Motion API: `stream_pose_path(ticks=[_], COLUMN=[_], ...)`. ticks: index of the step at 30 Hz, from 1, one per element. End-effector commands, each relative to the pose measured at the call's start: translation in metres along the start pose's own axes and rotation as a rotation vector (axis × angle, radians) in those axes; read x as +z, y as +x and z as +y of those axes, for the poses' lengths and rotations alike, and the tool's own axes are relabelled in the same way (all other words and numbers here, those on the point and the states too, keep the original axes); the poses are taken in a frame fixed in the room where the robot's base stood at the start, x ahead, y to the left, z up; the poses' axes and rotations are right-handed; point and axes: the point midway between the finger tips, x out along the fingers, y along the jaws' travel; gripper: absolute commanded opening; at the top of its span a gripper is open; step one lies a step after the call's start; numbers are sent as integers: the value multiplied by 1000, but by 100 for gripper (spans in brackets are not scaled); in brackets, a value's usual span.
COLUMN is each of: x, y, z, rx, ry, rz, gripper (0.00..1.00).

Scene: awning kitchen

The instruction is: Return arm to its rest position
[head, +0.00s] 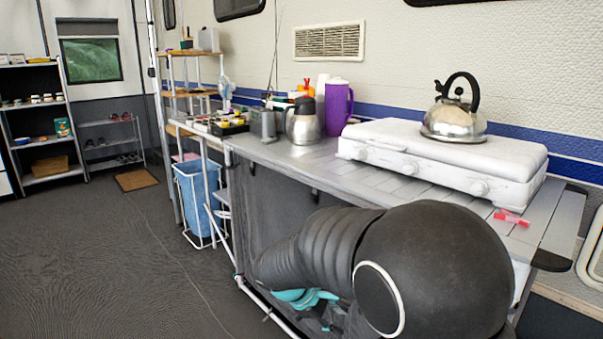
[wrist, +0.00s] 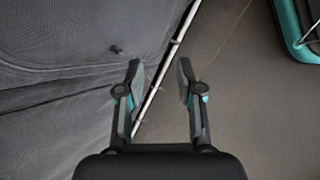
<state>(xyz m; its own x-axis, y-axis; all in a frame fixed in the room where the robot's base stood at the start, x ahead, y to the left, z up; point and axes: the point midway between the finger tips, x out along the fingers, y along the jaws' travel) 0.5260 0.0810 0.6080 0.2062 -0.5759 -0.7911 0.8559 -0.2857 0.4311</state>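My arm (head: 430,265) reaches across the lower right of the head view, in front of the metal counter. My gripper (wrist: 158,70) shows in the wrist view with its two fingers apart and nothing between them. Below it are a dark grey fabric panel (wrist: 60,95), a thin pale pole (wrist: 170,60) and the grey floor (wrist: 235,120). In the head view the fingers are hidden or too unclear to make out; teal parts show under my arm.
The slatted counter (head: 375,185) holds a white stove (head: 440,160) with a kettle (head: 455,120), a purple jug (head: 337,108), a steel pot (head: 303,125) and a small red item (head: 511,217). A blue bin (head: 198,195) stands beyond. Open floor (head: 100,260) lies left.

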Motion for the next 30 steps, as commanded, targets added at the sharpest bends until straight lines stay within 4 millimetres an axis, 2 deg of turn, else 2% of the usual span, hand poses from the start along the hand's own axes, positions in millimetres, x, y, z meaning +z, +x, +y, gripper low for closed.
stream_pose_path(ticks=[1,3,15,24,30], x=[16,33,113,163,198], y=[-4,-10,-48,-73,-84], z=[-10,-25,-93,-126,-132], rx=[-46,-113,-404,-494,-449], ry=[81,192,754,1043,1161], rz=[32,76,298,456,535], gripper=[36,36,36,36,36])
